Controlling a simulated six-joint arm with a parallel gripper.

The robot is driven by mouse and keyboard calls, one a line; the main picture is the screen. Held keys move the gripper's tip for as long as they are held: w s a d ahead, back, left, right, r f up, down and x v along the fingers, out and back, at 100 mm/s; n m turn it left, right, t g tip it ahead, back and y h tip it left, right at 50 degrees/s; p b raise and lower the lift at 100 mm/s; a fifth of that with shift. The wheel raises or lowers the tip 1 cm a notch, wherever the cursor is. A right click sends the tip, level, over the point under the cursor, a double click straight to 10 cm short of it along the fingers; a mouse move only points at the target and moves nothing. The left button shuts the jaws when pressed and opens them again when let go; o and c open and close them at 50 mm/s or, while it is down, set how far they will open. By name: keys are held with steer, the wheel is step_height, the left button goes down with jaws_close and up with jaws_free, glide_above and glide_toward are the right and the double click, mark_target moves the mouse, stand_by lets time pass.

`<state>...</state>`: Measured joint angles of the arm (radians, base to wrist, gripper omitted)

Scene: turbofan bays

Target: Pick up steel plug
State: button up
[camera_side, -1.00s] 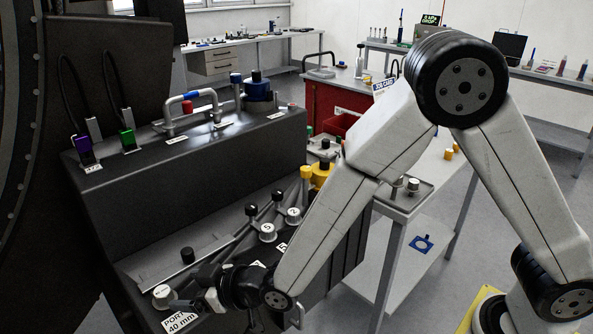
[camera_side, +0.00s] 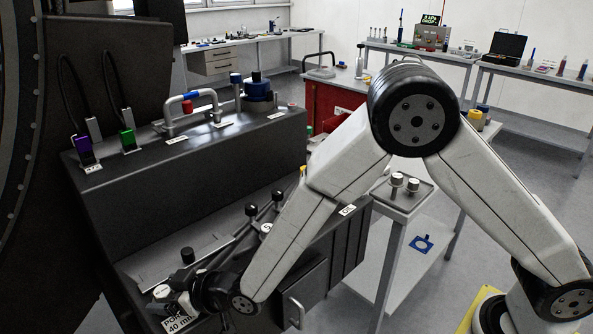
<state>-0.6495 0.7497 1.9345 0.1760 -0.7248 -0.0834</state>
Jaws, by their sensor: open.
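My gripper (camera_side: 184,300) is at the lower left, low over the front of the dark bay, with its jaws open. It is small and dark here, and its fingertips are partly hidden. Just left of it is a round steel-coloured cap (camera_side: 162,292) by the "PORT 40 mm" label (camera_side: 178,322). I cannot tell whether they touch. Two pale-topped steel pieces (camera_side: 397,180) (camera_side: 413,185) stand on a small grey tray at the right. I cannot tell which of these is the steel plug.
Black-knobbed levers (camera_side: 278,196) rise from the bay near my forearm. A black knob (camera_side: 188,255) stands behind the gripper. A bent pipe with a blue band (camera_side: 198,95) is on the upper ledge. A red cabinet (camera_side: 325,100) stands behind. Open floor lies at the right.

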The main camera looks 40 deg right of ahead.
mark_target(168, 293)
stand_by(0.5)
jaws_close()
steer(key=shift+w, duration=0.1)
steer(key=shift+r, duration=0.1)
step_height(168, 293, up, 10)
stand_by(0.8)
stand_by(0.4)
